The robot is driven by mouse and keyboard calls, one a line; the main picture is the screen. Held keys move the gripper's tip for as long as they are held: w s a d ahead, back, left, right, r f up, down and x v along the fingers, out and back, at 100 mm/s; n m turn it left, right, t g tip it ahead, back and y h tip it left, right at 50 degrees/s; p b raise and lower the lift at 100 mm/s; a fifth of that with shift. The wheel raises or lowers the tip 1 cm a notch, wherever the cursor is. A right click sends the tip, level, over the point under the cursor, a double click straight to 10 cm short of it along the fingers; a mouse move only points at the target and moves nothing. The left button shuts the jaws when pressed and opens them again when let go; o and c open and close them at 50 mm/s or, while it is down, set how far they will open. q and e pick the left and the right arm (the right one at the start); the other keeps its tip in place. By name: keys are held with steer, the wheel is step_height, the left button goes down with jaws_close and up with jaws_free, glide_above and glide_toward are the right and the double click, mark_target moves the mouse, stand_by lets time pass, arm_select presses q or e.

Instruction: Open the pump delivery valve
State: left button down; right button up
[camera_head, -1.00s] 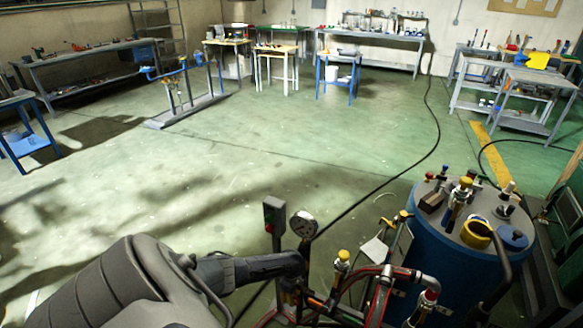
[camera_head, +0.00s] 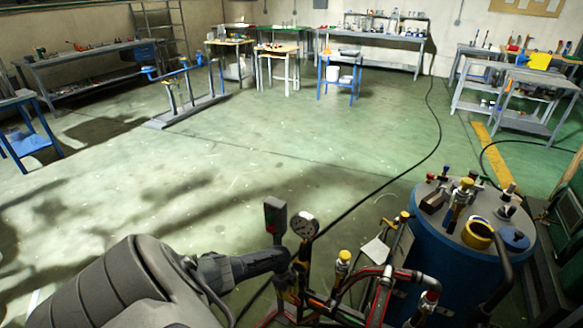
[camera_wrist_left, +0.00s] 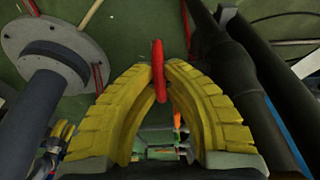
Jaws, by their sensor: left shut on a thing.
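My left gripper (camera_head: 291,285) is at the pump's pipework at the bottom middle of the head view, mostly dark and partly hidden by its own wrist. In the left wrist view its two yellow ribbed fingers (camera_wrist_left: 161,72) close from both sides on a red lever handle (camera_wrist_left: 158,66), which I take for the pump delivery valve's handle. The handle stands between the fingertips. The valve body behind it is hard to make out. My right gripper is in neither view.
A pressure gauge (camera_head: 304,225) and a switch box (camera_head: 274,214) stand just beyond the gripper. Red hoses (camera_head: 384,292) and a yellow-topped fitting (camera_head: 343,258) are close on its right. A blue drum (camera_head: 425,240) stands further right. Open green floor lies behind.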

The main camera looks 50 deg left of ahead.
arm_select(q)
steer(key=shift+a+t+h, duration=0.4)
steer(key=shift+a+h, duration=0.15)
steer(key=shift+h, duration=0.45)
steer(key=shift+d+f+h, duration=0.1)
steer(key=shift+d+h, duration=0.15)
steer(key=shift+h, duration=0.05)
steer(key=c, duration=1.5)
jaws_free()
steer(key=shift+s, duration=0.1)
steer(key=shift+s+a+r, duration=0.1)
steer(key=shift+a+r, duration=0.1)
steer(key=shift+r, duration=0.05)
steer(key=shift+v, duration=5.65)
steer(key=shift+d, duration=0.1)
